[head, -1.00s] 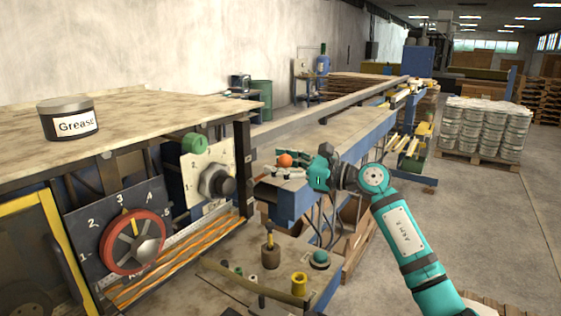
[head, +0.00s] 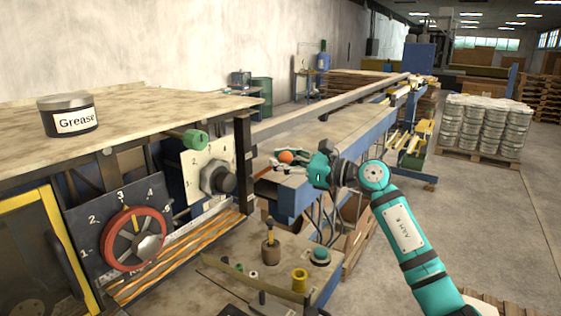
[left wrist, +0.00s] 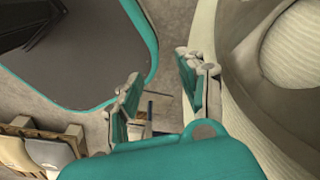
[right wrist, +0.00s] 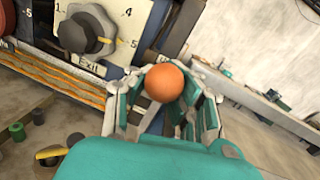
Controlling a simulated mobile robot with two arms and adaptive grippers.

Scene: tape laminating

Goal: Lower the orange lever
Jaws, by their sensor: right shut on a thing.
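The orange lever's round knob (head: 286,156) stands at the near end of the long blue-framed conveyor in the head view. In the right wrist view the knob (right wrist: 164,83) sits between my finger pads, hiding the shaft below it. My right gripper (head: 292,163) is shut on the lever, with its fingers just below and beside the ball. My left gripper is out of the head view. In the left wrist view my left gripper (left wrist: 160,92) has its fingers apart with nothing between them.
A panel with a red handwheel (head: 133,239) and a dark knob (head: 219,181) stands left of the lever. A grease tin (head: 67,115) is on the tabletop. A lower bench with a yellow spool (head: 300,279) is in front. Open floor lies to the right.

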